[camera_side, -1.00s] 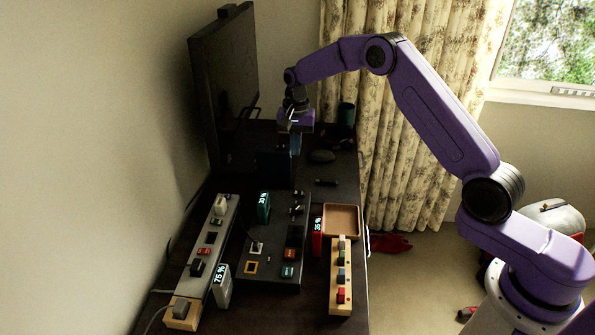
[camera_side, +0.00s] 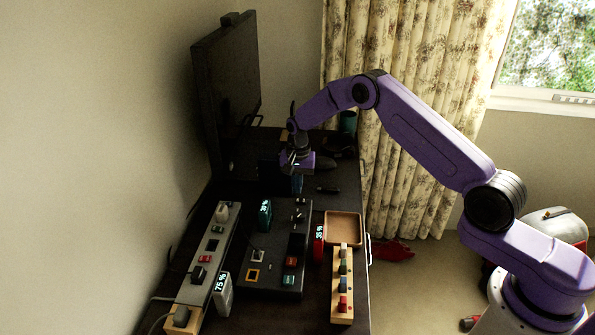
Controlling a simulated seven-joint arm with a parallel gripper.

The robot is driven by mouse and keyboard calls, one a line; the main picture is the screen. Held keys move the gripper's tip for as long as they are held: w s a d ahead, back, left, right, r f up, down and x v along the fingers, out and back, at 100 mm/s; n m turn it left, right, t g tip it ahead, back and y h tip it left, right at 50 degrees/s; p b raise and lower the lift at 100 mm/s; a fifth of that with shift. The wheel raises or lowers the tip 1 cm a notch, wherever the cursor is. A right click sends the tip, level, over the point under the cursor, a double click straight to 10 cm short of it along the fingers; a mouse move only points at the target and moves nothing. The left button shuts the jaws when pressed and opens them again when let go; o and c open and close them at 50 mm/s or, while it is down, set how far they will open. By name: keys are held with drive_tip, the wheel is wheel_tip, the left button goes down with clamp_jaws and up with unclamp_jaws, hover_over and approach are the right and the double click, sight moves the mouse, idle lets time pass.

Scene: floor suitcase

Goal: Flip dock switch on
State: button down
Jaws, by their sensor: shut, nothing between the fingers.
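A black dock-like panel (camera_side: 262,284) lies in the middle of the desk. Near its front right are a red switch (camera_side: 291,262) and a green switch (camera_side: 288,280); I cannot read which is the dock switch or whether either is on. My gripper (camera_side: 297,184) points down above the desk, behind the panel's far end, and is shut and empty. It looks apart from the panel and its switches. The fingertips are small and dark in this view.
A power strip (camera_side: 217,247) with plugs and red and green switches lies left. A wooden switch block (camera_side: 342,317) and brown tray (camera_side: 343,215) are right. Upright percent displays, one green (camera_side: 265,216), one white (camera_side: 222,296), one red (camera_side: 318,242), stand nearby. A monitor (camera_side: 235,85) stands behind.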

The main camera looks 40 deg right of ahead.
sight(298, 200)
drive_tip(key=shift+f, duration=1.55)
drive_tip(key=shift+f, duration=0.2)
drive_tip(key=shift+s+d+r, duration=0.2)
drive_tip(key=shift+s+d, duration=0.3)
